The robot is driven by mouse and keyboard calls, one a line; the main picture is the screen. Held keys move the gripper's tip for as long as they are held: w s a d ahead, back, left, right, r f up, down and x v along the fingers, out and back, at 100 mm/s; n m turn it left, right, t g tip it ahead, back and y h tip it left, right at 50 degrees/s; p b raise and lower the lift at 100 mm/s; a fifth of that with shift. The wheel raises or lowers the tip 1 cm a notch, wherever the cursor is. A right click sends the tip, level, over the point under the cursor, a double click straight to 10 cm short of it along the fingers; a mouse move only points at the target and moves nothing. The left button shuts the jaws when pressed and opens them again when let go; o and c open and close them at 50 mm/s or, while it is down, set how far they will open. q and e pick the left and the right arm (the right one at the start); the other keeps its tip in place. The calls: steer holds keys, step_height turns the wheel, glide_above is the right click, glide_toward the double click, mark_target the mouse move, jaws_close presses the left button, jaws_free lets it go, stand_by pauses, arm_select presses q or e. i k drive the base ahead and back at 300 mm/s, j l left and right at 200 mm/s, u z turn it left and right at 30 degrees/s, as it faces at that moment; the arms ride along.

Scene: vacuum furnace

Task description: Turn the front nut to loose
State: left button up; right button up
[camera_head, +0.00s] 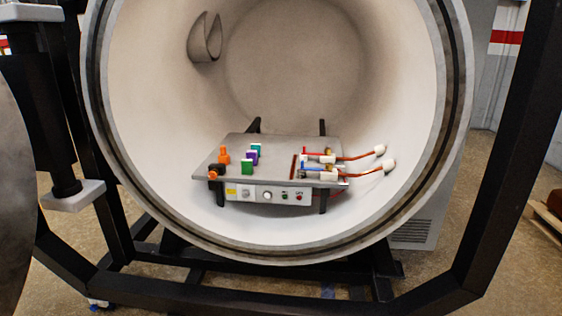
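A grey panel box (270,152) stands inside the open round furnace chamber. On its right side are two white fittings, a rear one (327,158) and a front one (328,175), with small brass-coloured parts beside them. Red-brown cables run from there to white ends by the chamber wall. On the left are an orange fitting (224,155) and a black and orange one (215,170) in front of it. The nut is too small to tell apart, and whether it is tight or loose cannot be seen. Neither of my grippers is in view.
The chamber's thick round rim (290,253) surrounds the opening. Black frame bars (515,130) stand right and left, and a grey door edge (12,190) is at far left. Green and purple blocks (251,156) stand on the panel. The space above the panel is clear.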

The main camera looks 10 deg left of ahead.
mark_target(329, 166)
steer(key=i+l+u, duration=0.1)
steer(key=i, duration=0.3)
steer(key=i+l+u, duration=0.1)
steer(key=i, duration=0.3)
steer(key=i+l+u, duration=0.1)
steer(key=i, duration=0.3)
